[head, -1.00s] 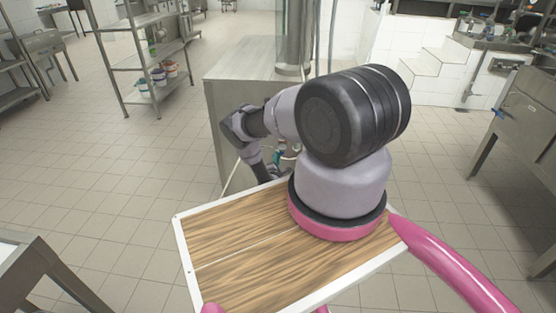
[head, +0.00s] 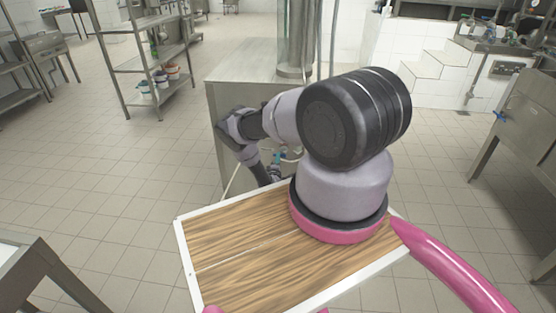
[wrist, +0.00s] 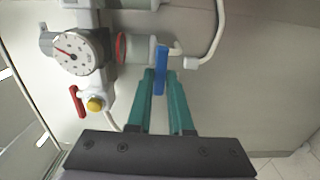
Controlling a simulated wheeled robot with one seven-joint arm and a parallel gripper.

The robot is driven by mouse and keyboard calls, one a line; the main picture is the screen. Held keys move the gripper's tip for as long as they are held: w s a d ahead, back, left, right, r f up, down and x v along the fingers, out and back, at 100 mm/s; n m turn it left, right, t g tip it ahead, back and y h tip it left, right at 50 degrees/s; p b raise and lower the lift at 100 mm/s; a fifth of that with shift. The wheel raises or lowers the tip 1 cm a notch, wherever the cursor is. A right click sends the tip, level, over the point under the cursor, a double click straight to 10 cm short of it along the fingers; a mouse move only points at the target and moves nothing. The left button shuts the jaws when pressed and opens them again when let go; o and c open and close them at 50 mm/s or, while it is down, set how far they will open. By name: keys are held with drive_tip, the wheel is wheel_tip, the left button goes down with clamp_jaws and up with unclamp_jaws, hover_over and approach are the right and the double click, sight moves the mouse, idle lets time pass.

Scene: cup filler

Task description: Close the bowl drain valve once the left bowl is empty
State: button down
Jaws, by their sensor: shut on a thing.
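In the wrist view, the teal fingers of my gripper (wrist: 160,88) are shut on a blue valve handle (wrist: 161,68). The handle stands upright in the picture, between the two fingertips. It sits beside a grey pipe fitting (wrist: 139,49) with a red ring. I cannot tell from the picture whether this is the bowl drain valve, or whether it is open or closed. In the head view, my arm hides most of the gripper's surroundings. The left bowl does not show, so its contents cannot be seen.
A round dial gauge (wrist: 76,50), a red lever (wrist: 77,101) and a yellow knob (wrist: 95,104) are left of the gripper. A white pipe (wrist: 213,40) bends at right. The steel cabinet (head: 225,115) stands beside my arm. Open tiled floor lies left; shelving (head: 150,62) stands behind.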

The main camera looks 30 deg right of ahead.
drive_tip(key=c, duration=0.8)
unclamp_jaws()
drive_tip(key=shift+s+a, duration=0.1)
drive_tip(key=shift+s, duration=0.05)
drive_tip(key=v, duration=1)
drive_tip(key=shift+s+a, duration=0.2)
drive_tip(key=shift+s, duration=0.05)
drive_tip(key=shift+w, duration=0.1)
